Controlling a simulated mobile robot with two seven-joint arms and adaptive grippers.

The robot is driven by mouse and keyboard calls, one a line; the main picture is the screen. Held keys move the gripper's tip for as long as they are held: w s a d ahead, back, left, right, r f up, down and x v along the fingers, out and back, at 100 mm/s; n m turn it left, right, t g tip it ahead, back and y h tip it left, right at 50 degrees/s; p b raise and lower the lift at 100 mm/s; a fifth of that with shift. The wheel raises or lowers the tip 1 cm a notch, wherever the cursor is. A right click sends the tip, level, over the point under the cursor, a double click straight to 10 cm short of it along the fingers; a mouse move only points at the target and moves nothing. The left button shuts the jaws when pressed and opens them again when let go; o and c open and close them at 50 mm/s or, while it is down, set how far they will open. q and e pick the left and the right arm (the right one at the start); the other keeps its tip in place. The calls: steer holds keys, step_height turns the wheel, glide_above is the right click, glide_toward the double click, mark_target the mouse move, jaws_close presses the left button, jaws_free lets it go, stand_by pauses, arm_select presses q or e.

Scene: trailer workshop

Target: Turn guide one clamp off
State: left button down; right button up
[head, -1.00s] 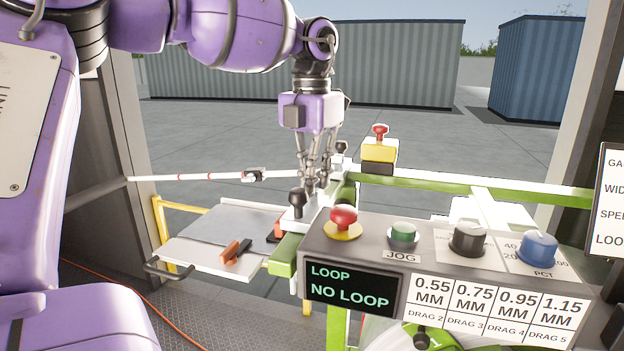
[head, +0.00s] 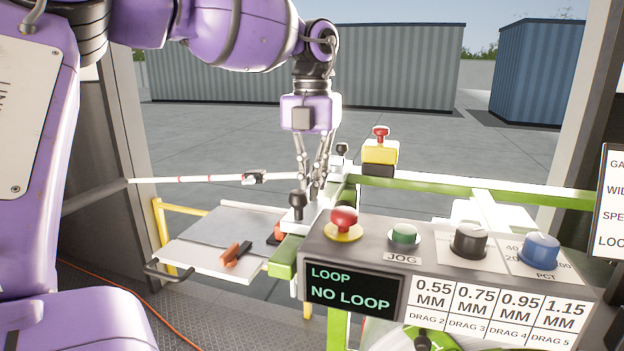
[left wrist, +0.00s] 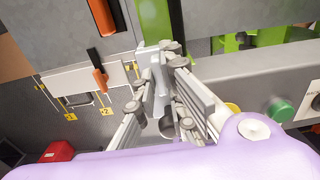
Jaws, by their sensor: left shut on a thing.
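My left gripper (head: 314,190) points down at the pale guide block (head: 292,222) on the green rail, just left of the control box. Its fingers are closed in on something low between them. In the left wrist view the gripper (left wrist: 165,105) has a dark, rounded part (left wrist: 168,128) between its fingers; it looks like a clamp knob, but the fingers hide most of it. A black knob (head: 297,199) stands upright on the near part of the block, left of the fingers. Another black knob (head: 342,149) stands farther back. I cannot read which is guide one. My right gripper is not in view.
The control box (head: 440,265) with a red mushroom button (head: 344,218) stands close right of the gripper. A yellow box with a red button (head: 381,148) sits behind. A thin striped rod (head: 210,178) reaches left. A grey tray (head: 200,250) bears an orange-and-black piece (head: 236,255).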

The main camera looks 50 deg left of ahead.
arm_select(q)
steer(key=c, duration=1.8)
jaws_free()
steer(key=shift+r, duration=0.2)
step_height(320, 180, up, 12)
steer(key=shift+f, duration=0.15)
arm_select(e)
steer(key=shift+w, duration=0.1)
